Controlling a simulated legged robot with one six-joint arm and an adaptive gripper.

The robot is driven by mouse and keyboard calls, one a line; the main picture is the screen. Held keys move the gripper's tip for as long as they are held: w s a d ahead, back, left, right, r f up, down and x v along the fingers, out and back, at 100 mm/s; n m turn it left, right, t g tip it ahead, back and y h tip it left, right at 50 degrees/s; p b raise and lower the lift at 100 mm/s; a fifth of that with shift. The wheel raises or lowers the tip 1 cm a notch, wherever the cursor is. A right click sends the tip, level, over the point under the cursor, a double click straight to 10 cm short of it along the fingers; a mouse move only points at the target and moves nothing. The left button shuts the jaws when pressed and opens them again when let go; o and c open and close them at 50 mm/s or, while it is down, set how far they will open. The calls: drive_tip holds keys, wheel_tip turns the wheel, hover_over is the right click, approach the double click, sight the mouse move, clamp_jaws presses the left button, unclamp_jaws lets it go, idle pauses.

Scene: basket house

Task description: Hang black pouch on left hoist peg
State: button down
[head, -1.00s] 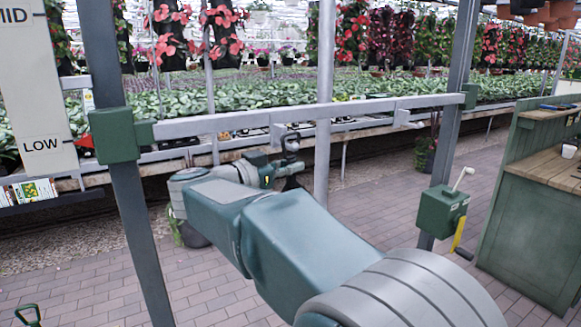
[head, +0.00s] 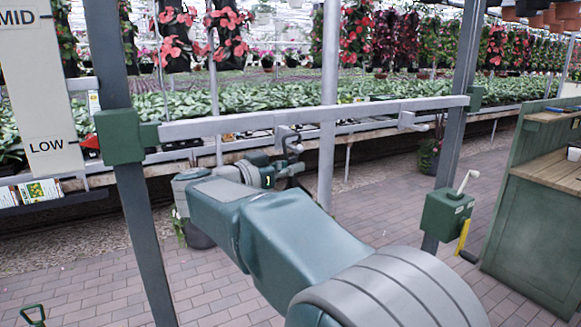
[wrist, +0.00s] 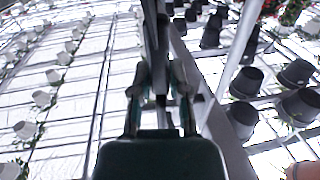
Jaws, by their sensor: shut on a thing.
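A grey hoist bar (head: 235,123) spans two dark posts in the head view. Its left peg (head: 292,146) shows just above my gripper (head: 296,172); its right peg (head: 408,121) is bare. My gripper is low in front of the bar's middle, close to the left peg; whether anything touches cannot be told. In the wrist view my gripper (wrist: 160,93) points up, its fingers closed around a thin dark thing seen edge-on. I take this for the black pouch, whose body is mostly hidden by my arm and fingers.
Green blocks (head: 119,136) join the bar to the posts. A green winch box (head: 447,213) with a crank is on the right post. A green counter (head: 535,215) stands right. Planted benches lie behind; a height board (head: 38,90) is left. The paved floor between is mostly clear.

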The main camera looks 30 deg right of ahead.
drive_tip(key=shift+f, duration=0.6)
idle(0.4)
drive_tip(key=c, duration=0.6)
unclamp_jaws()
drive_tip(key=shift+o, duration=0.3)
drive_tip(key=shift+f, duration=0.2)
drive_tip(key=shift+a, duration=0.1)
drive_tip(key=s+a, duration=0.2)
drive_tip(key=a, duration=0.9)
drive_tip(key=shift+a, duration=0.4)
